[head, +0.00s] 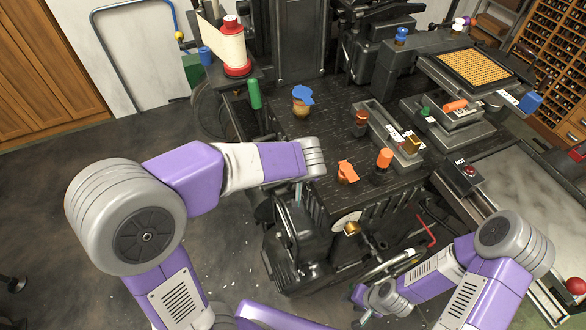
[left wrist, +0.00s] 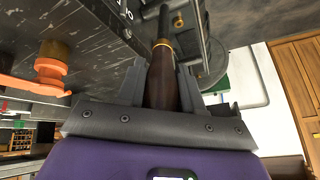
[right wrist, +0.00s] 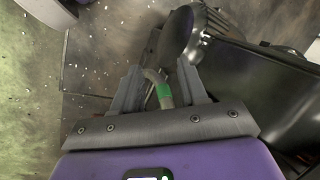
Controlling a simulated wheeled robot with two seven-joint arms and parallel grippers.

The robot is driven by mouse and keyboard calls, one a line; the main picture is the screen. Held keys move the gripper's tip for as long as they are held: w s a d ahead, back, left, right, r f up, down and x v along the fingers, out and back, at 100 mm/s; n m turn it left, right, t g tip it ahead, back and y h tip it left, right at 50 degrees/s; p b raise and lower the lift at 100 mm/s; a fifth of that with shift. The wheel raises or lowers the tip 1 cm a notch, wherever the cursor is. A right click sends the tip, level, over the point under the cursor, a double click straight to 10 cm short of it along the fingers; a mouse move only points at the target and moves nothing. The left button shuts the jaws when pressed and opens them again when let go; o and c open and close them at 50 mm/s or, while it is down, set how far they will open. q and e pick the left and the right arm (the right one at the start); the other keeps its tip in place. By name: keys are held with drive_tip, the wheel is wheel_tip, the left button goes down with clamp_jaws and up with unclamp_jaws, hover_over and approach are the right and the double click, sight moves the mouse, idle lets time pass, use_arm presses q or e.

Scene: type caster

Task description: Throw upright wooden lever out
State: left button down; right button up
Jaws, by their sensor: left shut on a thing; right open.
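The wooden lever (left wrist: 161,90) shows in the left wrist view as a dark brown handle with a brass ring at its far end. My left gripper (left wrist: 158,72) is shut on this handle, one finger on each side. In the head view the left gripper (head: 298,195) points down at the machine's left front, and the lever is not clearly seen there. My right gripper (head: 362,297) is open, low at the front of the machine. In the right wrist view a bent metal rod with a green band (right wrist: 163,90) lies between its fingers (right wrist: 160,78).
The black machine top (head: 320,125) holds an orange knob (head: 347,171), an orange-capped post (head: 384,158) and a blue-topped brass knob (head: 302,98). A red bent handle (head: 427,235) sticks out at the front.

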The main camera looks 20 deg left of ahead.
use_arm(q)
drive_tip(key=shift+s+d+f, duration=0.1)
drive_tip(key=shift+s, duration=0.05)
drive_tip(key=c, duration=1.1)
unclamp_jaws()
drive_tip(key=o, duration=0.3)
drive_tip(key=shift+d, duration=0.1)
drive_tip(key=p+v, duration=0.2)
drive_tip(key=v, duration=0.5)
drive_tip(key=shift+s+r, duration=0.1)
drive_tip(key=shift+r, duration=0.2)
